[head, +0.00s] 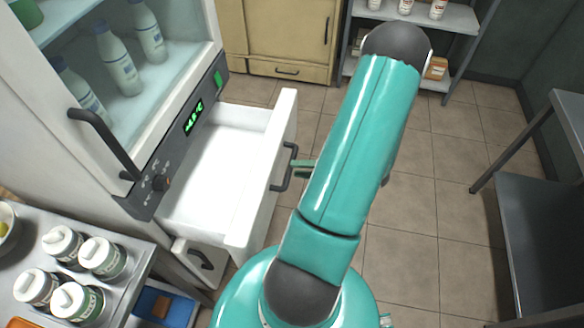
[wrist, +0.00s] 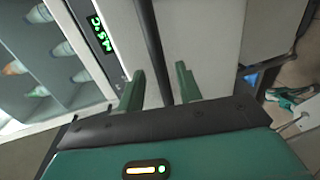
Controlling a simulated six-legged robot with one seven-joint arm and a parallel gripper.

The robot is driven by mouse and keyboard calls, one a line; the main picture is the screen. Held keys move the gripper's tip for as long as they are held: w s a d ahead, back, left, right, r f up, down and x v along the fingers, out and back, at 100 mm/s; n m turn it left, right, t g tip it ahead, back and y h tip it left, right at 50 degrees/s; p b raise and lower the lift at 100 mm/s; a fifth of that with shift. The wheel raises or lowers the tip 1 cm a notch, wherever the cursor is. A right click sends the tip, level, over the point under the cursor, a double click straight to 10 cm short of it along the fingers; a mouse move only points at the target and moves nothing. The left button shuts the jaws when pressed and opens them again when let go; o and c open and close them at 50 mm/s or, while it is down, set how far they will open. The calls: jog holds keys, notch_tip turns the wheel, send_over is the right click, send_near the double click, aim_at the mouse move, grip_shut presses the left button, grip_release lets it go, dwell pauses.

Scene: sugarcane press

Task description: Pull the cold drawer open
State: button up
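The white cold drawer (head: 215,170) stands pulled well out below the control panel of the glass-fronted cooler, and its inside looks empty. Its dark bar handle (head: 283,180) is on the front face. In the wrist view the handle (wrist: 150,45) runs down between the two green fingers of my gripper (wrist: 160,88), with gaps visible beside it. My gripper (head: 304,168) is at the handle in the head view, mostly hidden behind my teal arm. The fingers look open around the handle, not closed on it.
A metal table with white-lidded jars (head: 103,257) is at lower left. A second, lower drawer handle (head: 203,260) sits under the open drawer. A dark table (head: 545,235) stands at right, and a shelf (head: 465,20) at the back. The tiled floor between is clear.

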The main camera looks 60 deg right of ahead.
jog(key=v, duration=1)
jog(key=shift+d, duration=0.1)
jog(key=w+a+r+n+g+y, duration=0.3)
jog(key=w+a+r+n+g, duration=1.2)
jog(key=n, duration=1)
jog(key=w+a+r+n+t+h, duration=0.1)
jog(key=a+r+n+t+h, duration=0.2)
jog(key=a+r+n, duration=0.3)
jog(key=w+a+r+n+t+h, duration=0.1)
jog(key=a+r+n+h, duration=0.4)
jog(key=a+n, duration=0.9)
notch_tip(320, 180, up, 2)
jog(key=n+t, duration=0.1)
jog(key=n, duration=0.4)
jog(key=shift+w+t, duration=0.3)
jog(key=shift+t, duration=0.1)
